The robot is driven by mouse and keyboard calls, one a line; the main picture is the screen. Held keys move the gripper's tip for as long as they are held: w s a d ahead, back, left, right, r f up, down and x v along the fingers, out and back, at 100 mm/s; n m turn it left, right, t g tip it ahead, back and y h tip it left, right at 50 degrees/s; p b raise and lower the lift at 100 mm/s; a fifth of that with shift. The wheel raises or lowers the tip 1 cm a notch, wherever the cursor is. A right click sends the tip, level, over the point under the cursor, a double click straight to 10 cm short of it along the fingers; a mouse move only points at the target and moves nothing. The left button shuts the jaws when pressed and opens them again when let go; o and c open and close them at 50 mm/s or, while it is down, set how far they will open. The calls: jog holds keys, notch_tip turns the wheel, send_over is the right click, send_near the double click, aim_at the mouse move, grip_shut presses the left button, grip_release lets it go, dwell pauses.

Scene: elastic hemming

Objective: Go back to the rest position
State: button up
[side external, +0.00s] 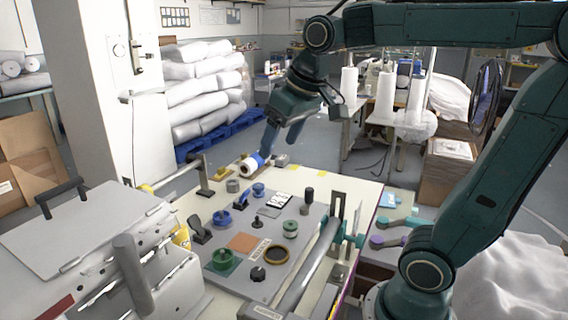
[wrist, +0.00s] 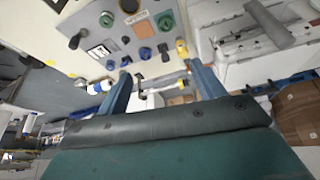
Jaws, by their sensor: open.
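My gripper (side external: 279,147) is open above the far edge of the worktable (side external: 345,186), with its fingers pointing down. In the wrist view my two blue fingers (wrist: 161,78) are spread wide, with nothing held between them. A white roll with a blue end (side external: 249,166) lies at the table's far edge, close to the left fingertip in the side view. In the wrist view the roll (wrist: 99,87) lies just outside the left finger. Whether finger and roll touch cannot be told.
A grey board (side external: 230,240) on the table carries several spools, knobs and small parts. A metal bar (side external: 310,265) runs along its right side. A grey machine (side external: 100,250) stands at the left. White rolls (side external: 200,95) are stacked behind; open floor lies beyond the table.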

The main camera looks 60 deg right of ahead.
jog(key=s+a+f+n, duration=0.1)
jog(key=s+a+f, duration=0.1)
jog(key=s, duration=0.3)
jog(key=s+a+f, duration=0.2)
jog(key=s+f, duration=0.2)
jog(key=s, duration=0.2)
jog(key=shift+s+f+n+t+y, duration=0.2)
jog(key=shift+n+t+y, duration=0.1)
jog(key=shift+n+t, duration=0.1)
